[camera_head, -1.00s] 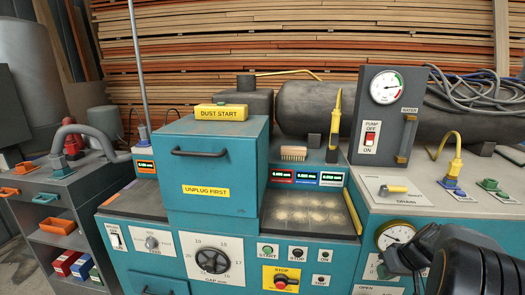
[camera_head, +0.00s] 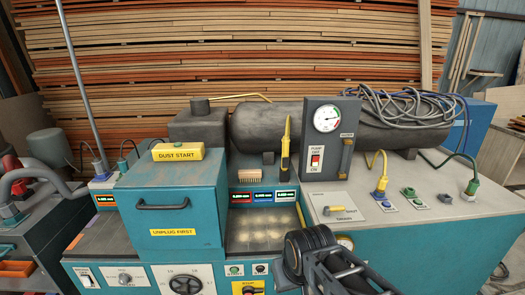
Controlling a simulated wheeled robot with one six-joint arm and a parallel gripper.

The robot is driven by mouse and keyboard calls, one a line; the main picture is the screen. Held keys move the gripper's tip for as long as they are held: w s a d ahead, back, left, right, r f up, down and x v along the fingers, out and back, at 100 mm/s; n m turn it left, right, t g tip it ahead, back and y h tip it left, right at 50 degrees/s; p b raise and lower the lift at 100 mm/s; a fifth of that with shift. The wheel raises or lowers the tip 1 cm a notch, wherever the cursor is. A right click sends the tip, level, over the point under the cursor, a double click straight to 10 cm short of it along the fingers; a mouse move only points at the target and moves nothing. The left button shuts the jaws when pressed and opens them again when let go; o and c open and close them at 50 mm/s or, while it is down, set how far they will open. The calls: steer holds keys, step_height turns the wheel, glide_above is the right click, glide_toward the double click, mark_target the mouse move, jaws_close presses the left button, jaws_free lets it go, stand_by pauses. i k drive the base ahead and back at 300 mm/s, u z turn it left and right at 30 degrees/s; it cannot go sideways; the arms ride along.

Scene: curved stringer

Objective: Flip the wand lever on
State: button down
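A grey upright panel (camera_head: 328,138) holds a round gauge, a red-and-white pump switch and, on its right side, a brass-coloured handle (camera_head: 346,155) under a small label I cannot read clearly. A yellow-and-black wand (camera_head: 286,142) stands upright just left of this panel. I cannot tell for sure which of these is the wand lever. My gripper (camera_head: 302,252) is at the lower middle, in front of the bench and apart from them. Its fingers are not clear.
A teal cabinet (camera_head: 175,205) with a black handle stands left of centre, with a yellow DUST START box on top. A dark tank (camera_head: 260,125) and coiled hoses lie behind. Yellow, blue and green connectors stand on the right bench top (camera_head: 430,208). Stacked planks fill the back.

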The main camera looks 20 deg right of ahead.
mark_target(285, 161)
steer(key=k, duration=1.35)
steer(key=u, duration=0.6)
steer(key=i, duration=1.2)
steer(key=z, duration=0.45)
steer(key=i, duration=1.05)
steer(key=z, duration=0.25)
